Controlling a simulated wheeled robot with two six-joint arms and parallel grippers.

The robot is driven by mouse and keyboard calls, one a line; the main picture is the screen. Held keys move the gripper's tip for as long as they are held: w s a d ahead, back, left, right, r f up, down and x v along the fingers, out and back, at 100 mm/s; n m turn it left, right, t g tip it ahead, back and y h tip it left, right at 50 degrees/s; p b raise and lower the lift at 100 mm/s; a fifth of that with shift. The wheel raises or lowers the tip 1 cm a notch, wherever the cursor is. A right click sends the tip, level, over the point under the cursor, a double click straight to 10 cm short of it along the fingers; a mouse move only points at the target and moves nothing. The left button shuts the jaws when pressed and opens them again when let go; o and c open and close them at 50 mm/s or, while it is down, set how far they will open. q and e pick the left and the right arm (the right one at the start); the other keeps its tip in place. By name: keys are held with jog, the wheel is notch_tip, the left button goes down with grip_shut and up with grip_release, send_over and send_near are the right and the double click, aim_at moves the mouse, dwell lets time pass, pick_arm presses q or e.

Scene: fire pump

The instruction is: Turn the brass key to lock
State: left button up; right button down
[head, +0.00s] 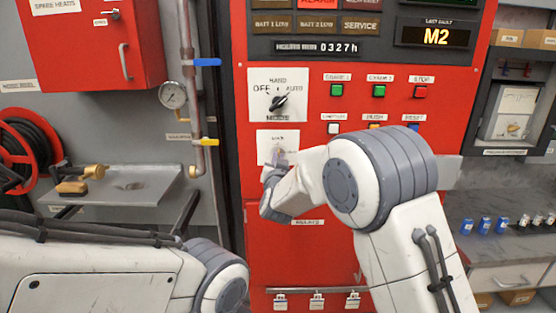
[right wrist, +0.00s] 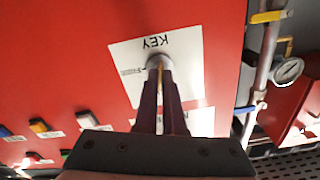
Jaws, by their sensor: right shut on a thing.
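The white lock plate (head: 264,150) is on the red panel below the selector switch. In the right wrist view the plate (right wrist: 127,60) appears upside down with the word KEY and a round grey lock (right wrist: 160,61). My right gripper (head: 277,163) is at this plate. Its two dark fingers are shut on the brass key (right wrist: 159,80), which shows as a thin gold strip between them in front of the lock. The fingers hide most of the key, and I cannot tell its exact turn angle. My left arm shows at the lower left; its gripper is not in view.
Above the plate is the HAND/OFF/AUTO selector (head: 279,102). Several push buttons, such as the red stop button (head: 421,92), lie to its right, near my right arm. A pipe with a yellow-handled valve (head: 208,142) and a shelf (head: 135,186) are at left.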

jog(key=shift+n, duration=1.6)
jog(key=shift+f, duration=0.1)
jog(key=c, duration=1)
grip_release()
jog(key=shift+s, duration=0.1)
jog(key=s+b, duration=0.2)
jog(key=s, duration=0.8)
jog(key=shift+s, duration=0.2)
